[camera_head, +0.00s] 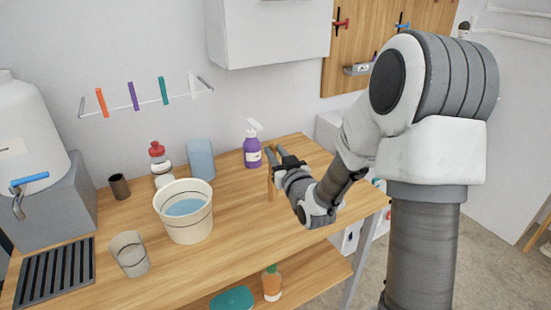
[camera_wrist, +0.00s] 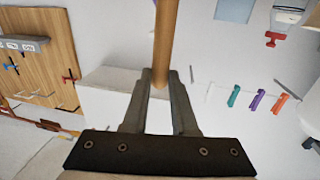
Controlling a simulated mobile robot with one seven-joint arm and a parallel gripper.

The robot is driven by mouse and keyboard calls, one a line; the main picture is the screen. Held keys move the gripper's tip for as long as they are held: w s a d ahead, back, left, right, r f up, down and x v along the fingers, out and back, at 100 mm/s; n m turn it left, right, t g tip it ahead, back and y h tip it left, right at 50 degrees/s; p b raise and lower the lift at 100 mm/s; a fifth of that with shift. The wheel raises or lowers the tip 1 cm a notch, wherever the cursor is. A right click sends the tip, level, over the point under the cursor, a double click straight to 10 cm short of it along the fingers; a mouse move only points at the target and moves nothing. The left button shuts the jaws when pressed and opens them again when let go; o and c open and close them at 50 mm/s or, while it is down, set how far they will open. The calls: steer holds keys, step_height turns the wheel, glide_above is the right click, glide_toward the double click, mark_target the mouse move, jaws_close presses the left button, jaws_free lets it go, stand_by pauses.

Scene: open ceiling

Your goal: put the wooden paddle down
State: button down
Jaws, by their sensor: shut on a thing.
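The wooden paddle (camera_head: 272,188) is in my gripper (camera_head: 274,154), over the right part of the wooden table (camera_head: 238,226). In the head view only a short stretch of it shows, below the fingers, and I cannot tell whether it touches the tabletop. In the wrist view its round, light brown shaft (camera_wrist: 167,40) runs from between the fingertips (camera_wrist: 160,78) to the top edge. My gripper is shut on this shaft. The rest of the paddle is hidden or out of view.
A purple spray bottle (camera_head: 252,151) stands just left of and behind my gripper. A white bucket of water (camera_head: 187,222), a blue block (camera_head: 200,158), a red-capped bottle (camera_head: 160,168) and a glass (camera_head: 129,255) stand farther left. The tabletop between bucket and gripper is clear.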

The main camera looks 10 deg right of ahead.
steer(key=shift+f, duration=0.6)
steer(key=shift+f, duration=0.2)
steer(key=c, duration=0.7)
jaws_free()
steer(key=shift+r, duration=0.15)
